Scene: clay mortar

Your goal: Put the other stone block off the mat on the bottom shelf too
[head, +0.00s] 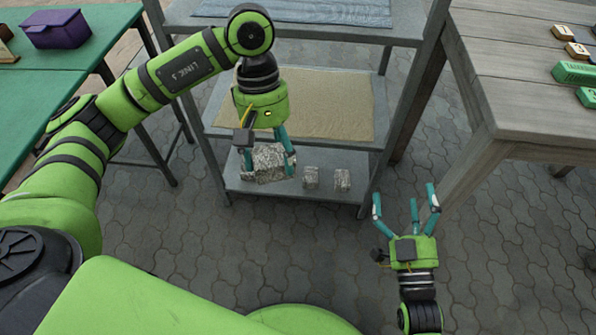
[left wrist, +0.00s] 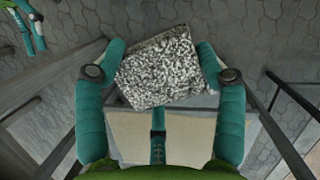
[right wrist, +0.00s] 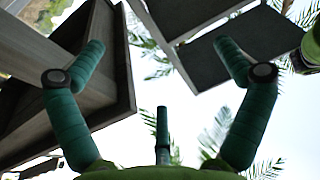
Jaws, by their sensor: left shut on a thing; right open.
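My left gripper (head: 265,160) is shut on a grey speckled stone block (head: 268,165) in front of the shelf rack. In the left wrist view the block (left wrist: 158,68) sits between the fingers, slightly tilted. In the head view it overlaps the bottom shelf (head: 325,196); I cannot tell its height over it. My right gripper (head: 406,205) is open and empty, right of the rack.
A blue-grey mat (head: 300,10) lies on the upper shelf. A grey wooden table (head: 530,90) with small boxes and green blocks (head: 575,73) stands at right. A green table (head: 90,55) with a purple box (head: 54,29) stands at left. Paved floor between is clear.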

